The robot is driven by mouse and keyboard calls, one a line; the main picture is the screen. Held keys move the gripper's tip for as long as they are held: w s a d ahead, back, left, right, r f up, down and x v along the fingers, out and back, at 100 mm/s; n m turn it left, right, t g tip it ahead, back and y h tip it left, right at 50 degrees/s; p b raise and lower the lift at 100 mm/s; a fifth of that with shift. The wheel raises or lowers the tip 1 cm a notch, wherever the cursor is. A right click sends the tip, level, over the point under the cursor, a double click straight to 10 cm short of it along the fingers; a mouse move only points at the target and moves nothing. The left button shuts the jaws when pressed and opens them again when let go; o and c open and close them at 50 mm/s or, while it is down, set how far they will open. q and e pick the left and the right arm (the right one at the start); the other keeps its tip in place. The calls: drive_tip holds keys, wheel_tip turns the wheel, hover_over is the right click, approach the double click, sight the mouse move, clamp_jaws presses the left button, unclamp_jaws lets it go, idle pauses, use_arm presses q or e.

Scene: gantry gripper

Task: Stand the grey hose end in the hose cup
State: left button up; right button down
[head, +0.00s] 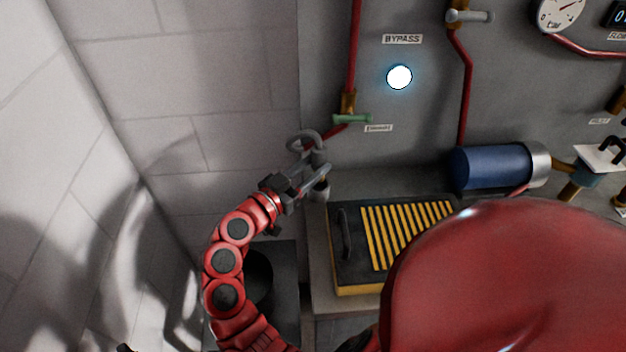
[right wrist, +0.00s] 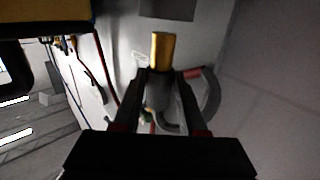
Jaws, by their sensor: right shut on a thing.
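The grey hose end (head: 318,158) is a grey cylinder with a brass tip and a curved grey hose at its top. My right gripper (head: 312,179) is shut on it, in front of the grey panel. In the right wrist view the hose end (right wrist: 160,92) sits between the two fingers of the right gripper (right wrist: 160,78), with its brass tip sticking out beyond them. The hose bends away to the right there. A dark round cup-like thing (head: 260,272) shows partly behind my arm; I cannot tell whether it is the hose cup. My left gripper is not in view.
A black and yellow slatted box (head: 345,275) stands on a pale ledge right of the gripper. A green-handled valve (head: 352,119) and red pipe are just above. A blue cylinder (head: 490,168) lies farther right. White block walls close off the left.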

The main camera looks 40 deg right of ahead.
wheel_tip(320, 180, down, 5)
drive_tip(key=shift+r, duration=0.15)
drive_tip(key=shift+c, duration=2.3)
unclamp_jaws()
